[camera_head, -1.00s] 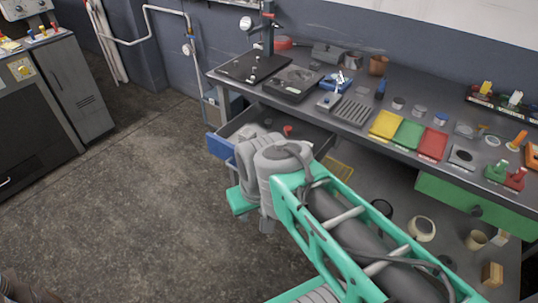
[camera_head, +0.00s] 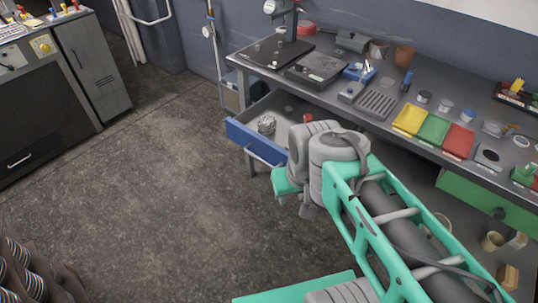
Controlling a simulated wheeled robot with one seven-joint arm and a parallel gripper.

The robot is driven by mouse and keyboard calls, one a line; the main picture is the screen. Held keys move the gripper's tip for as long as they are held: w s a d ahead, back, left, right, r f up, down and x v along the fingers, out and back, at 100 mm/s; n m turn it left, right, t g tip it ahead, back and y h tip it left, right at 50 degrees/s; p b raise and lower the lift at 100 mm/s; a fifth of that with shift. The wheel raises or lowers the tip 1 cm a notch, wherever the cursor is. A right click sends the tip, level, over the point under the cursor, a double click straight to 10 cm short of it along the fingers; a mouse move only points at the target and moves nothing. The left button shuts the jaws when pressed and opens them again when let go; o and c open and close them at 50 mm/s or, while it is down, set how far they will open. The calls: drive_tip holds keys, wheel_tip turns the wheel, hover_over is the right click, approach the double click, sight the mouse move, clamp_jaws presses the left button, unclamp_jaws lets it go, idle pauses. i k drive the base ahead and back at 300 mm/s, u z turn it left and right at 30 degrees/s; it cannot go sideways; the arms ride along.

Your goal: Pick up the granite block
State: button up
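A grey, speckled, rounded lump (camera_head: 266,124) lies in the open blue-fronted drawer (camera_head: 256,143) under the bench; it may be the granite block, but it is too small to be sure. My teal and grey arm comes up from the lower right, and its grey joint stands just right of the drawer, covering part of it in the picture. My gripper cannot be made out, so its fingers and anything in them do not show.
A small red item (camera_head: 307,118) is in the drawer. The bench (camera_head: 385,125) holds yellow, green and red trays, jars and a stand. A green drawer (camera_head: 487,205) is at the right. Open floor (camera_head: 160,185) lies left, with a dark cabinet (camera_head: 45,95) beyond.

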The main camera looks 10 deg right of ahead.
sight(267, 123)
drive_tip(key=k, duration=0.5)
drive_tip(key=z, duration=0.9)
drive_tip(key=i, duration=0.95)
drive_tip(key=u, duration=2.15)
drive_tip(key=i, duration=0.5)
drive_tip(key=z, duration=0.05)
